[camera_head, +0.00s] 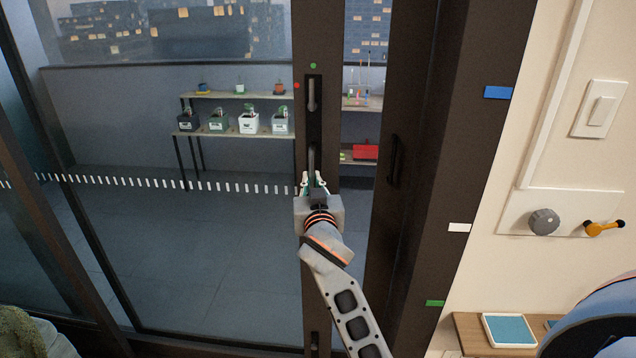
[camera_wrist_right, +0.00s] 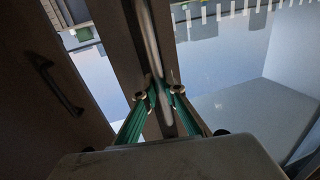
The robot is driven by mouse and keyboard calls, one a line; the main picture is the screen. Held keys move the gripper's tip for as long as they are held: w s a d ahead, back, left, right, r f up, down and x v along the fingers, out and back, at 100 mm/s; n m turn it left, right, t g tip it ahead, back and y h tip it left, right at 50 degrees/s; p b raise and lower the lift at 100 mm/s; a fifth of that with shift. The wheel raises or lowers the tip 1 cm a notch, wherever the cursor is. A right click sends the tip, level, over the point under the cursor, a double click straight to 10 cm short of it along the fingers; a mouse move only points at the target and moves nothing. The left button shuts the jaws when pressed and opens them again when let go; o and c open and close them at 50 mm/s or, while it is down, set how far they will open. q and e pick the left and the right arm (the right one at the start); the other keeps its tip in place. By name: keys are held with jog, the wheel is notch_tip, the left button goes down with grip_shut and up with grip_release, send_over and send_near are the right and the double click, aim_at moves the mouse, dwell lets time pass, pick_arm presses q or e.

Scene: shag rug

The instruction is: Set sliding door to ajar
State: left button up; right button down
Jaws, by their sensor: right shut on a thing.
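The sliding door is a large glass panel with a dark frame. Its dark upright stile (camera_head: 318,30) stands in the middle of the head view. A strip of the outside shows between this stile and the dark jamb (camera_head: 455,130) to the right; I cannot tell if glass covers it. A vertical metal bar handle (camera_head: 311,160) is on the stile and also shows in the right wrist view (camera_wrist_right: 153,35). My right gripper (camera_head: 314,180) is shut on the lower part of this handle, with green-sided fingers on both sides of it. My left gripper is out of view.
A second dark handle (camera_head: 394,160) is right of the strip. Blue (camera_head: 497,92), white (camera_head: 459,227) and green (camera_head: 435,303) tags mark the jamb. A wall switch (camera_head: 600,110), knob (camera_head: 544,221) and small shelf (camera_head: 468,325) are right. Plant shelves (camera_head: 240,95) stand beyond the glass.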

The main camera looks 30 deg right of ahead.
jog(key=shift+s+d, duration=0.15)
jog(key=shift+d, duration=0.05)
jog(key=c, duration=2.1)
grip_release()
jog(key=shift+s, duration=0.1)
jog(key=shift+s+a, duration=0.2)
jog(key=shift+s, duration=0.1)
jog(key=v, duration=0.6)
jog(key=shift+s, duration=0.35)
